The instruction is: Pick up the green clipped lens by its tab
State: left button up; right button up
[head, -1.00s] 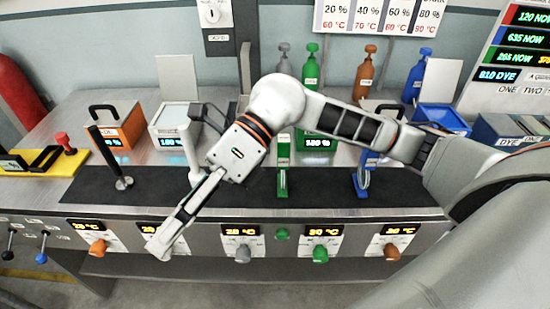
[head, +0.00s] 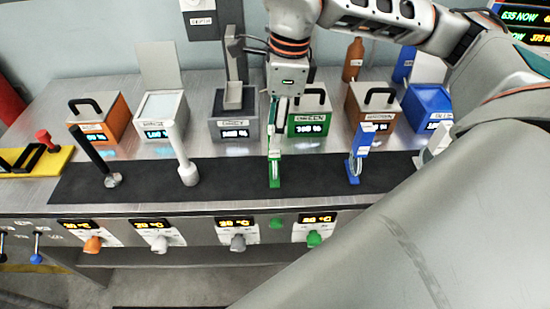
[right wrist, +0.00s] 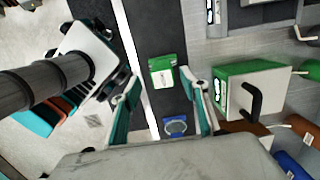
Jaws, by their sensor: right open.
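The green clipped lens (head: 274,168) stands upright on the dark mat, its lower ring and base showing in the head view. Its green top (right wrist: 162,70) shows in the right wrist view, between and slightly beyond my fingertips. My right gripper (head: 278,122) points down from above, in line with the lens tab. In the right wrist view my right gripper (right wrist: 160,80) is open, one finger on each side. I cannot tell whether a finger touches the tab. My left gripper is not in view.
A blue clipped lens (head: 354,160) stands to the right on the dark mat (head: 230,180); a white rod (head: 180,150) and a black-handled rod (head: 95,155) stand left. Behind are the green box (head: 308,120), grey box (head: 234,125) and brown box (head: 375,105). Knobs line the bench front.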

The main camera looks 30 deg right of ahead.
aim_at(274, 155)
jog(key=f, duration=0.6)
jog(key=shift+w+p, duration=0.25)
jog(key=shift+p, duration=0.1)
grip_shut()
